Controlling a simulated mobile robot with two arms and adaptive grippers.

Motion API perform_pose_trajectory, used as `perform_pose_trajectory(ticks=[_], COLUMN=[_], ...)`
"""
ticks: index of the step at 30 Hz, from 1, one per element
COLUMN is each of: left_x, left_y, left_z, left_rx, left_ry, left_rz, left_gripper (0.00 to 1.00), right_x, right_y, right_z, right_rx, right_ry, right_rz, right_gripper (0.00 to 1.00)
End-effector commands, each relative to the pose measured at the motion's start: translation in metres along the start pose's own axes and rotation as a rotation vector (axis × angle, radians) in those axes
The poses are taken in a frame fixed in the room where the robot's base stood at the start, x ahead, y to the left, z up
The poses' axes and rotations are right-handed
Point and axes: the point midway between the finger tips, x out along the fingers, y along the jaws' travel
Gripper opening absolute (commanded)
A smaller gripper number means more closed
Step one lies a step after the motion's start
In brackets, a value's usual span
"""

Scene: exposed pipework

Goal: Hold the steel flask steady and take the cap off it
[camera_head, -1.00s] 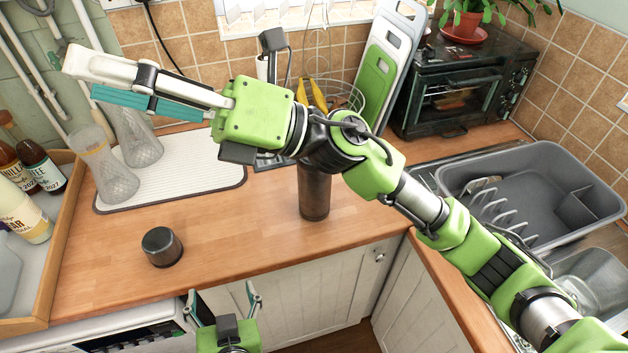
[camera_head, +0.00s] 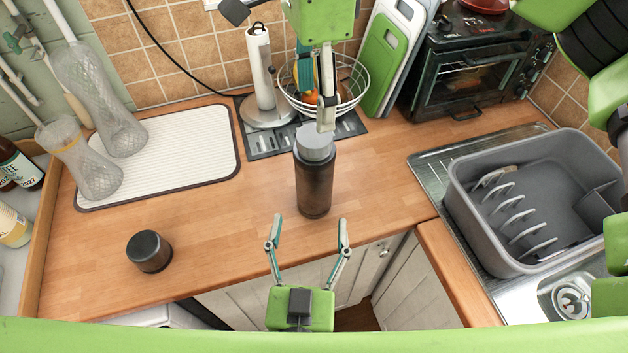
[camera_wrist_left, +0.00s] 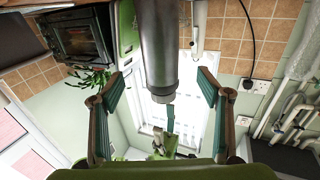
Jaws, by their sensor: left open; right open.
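The dark steel flask (camera_head: 314,187) stands upright on the wooden counter, with a lighter grey cap (camera_head: 315,143) on top. My left gripper (camera_head: 309,224) is open in front of the flask, below it in the head view, and does not touch it. In the left wrist view the flask (camera_wrist_left: 158,45) appears upside down, beyond and between the open fingers. My right gripper (camera_head: 317,112) comes down from above with its fingers over the cap. One fingertip overlaps the cap's top in the picture; I cannot tell whether it touches. It also shows in the left wrist view (camera_wrist_left: 166,140).
A dark round pot (camera_head: 149,252) stands front left on the counter. Behind are a ribbed mat (camera_head: 165,150), glass vases (camera_head: 85,160), a paper roll (camera_head: 262,70) and a wire fruit basket (camera_head: 350,85). A grey dish rack (camera_head: 530,255) stands right. Counter beside the flask is clear.

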Motion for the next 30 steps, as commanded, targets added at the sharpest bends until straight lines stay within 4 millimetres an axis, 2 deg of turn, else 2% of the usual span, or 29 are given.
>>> perform_pose_trajectory(ticks=[9,15,21,30], left_x=[0.065,0.097,0.113,0.116], left_y=[-0.001,-0.001,-0.001,-0.001], left_z=[-0.001,-0.001,0.0,0.0], left_rx=[-0.004,-0.001,0.0,0.0], left_ry=[0.003,0.001,0.0,-0.001], left_rz=[-0.005,-0.004,-0.002,-0.002], left_gripper=[0.7,0.7,0.7,0.7], right_x=[0.001,0.001,0.001,0.001], right_y=[0.0,0.0,0.0,0.0], right_z=[0.001,0.001,0.001,0.001], right_rx=[0.0,-0.001,-0.001,-0.001], right_ry=[-0.004,-0.004,-0.004,-0.004], right_rz=[0.001,0.001,0.001,0.001], right_gripper=[0.59,0.59,0.59,0.59])
